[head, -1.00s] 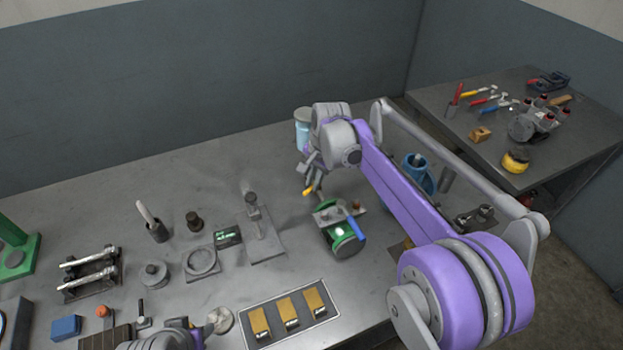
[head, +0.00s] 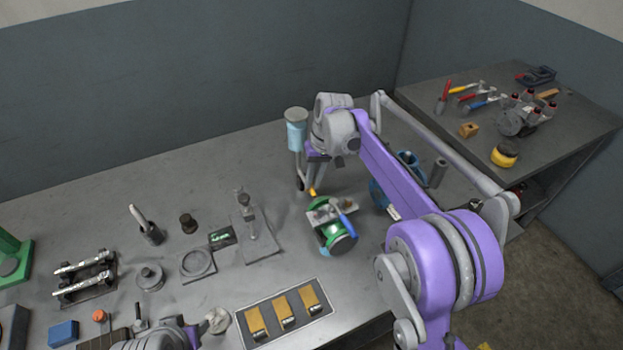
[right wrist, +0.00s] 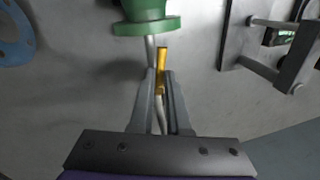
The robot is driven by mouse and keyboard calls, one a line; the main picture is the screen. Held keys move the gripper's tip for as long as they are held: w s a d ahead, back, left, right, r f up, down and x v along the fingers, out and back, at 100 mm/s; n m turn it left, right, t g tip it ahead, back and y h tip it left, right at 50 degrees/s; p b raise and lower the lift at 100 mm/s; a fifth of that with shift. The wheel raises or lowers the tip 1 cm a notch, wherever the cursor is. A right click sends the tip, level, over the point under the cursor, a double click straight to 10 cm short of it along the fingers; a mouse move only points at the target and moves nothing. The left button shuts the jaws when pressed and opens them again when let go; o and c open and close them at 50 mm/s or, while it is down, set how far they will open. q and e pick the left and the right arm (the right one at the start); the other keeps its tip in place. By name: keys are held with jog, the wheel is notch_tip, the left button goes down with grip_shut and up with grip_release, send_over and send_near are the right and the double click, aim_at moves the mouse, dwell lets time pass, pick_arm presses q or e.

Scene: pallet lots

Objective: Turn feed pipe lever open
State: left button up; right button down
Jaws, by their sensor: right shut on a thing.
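The yellow lever (head: 312,191) is on a thin grey pipe beside the green-bodied unit (head: 332,236). In the right wrist view the yellow lever (right wrist: 161,62) stands between the fingers of my right gripper (right wrist: 161,88), its end pointing towards the green flange (right wrist: 146,26). My right gripper (head: 311,178) is shut on the lever, reaching down from above, behind the green unit. The fingers hide the lever's lower part. Only a piece of my left arm shows at the bottom of the head view; its gripper is not visible.
A light-blue cylinder (head: 297,135) stands just left of my right wrist. A blue ring-shaped part (head: 407,163) lies right of it, partly behind my arm. A grey stand (head: 250,225) and a tray with yellow blocks (head: 325,311) are near the green unit.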

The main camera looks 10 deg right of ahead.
pick_arm(q)
jog(key=shift+r, duration=0.1)
pick_arm(e)
jog(key=shift+d+n, duration=0.15)
jog(key=shift+n, duration=0.55)
jog(key=shift+w, duration=0.1)
jog(key=c, duration=0.9)
grip_release()
jog(key=shift+r, duration=0.1)
pick_arm(q)
jog(key=shift+w+r+p, duration=0.25)
jog(key=shift+r+p, duration=0.25)
jog(key=shift+r, duration=0.1)
pick_arm(e)
jog(key=r, duration=0.3)
jog(key=d+r, duration=0.1)
jog(key=r, duration=0.3)
jog(key=d+r, duration=0.1)
jog(key=r, duration=0.2)
jog(key=shift+w+d+r, duration=0.1)
jog(key=shift+w+r, duration=0.05)
jog(key=shift+r, duration=0.05)
jog(key=shift+f, duration=0.1)
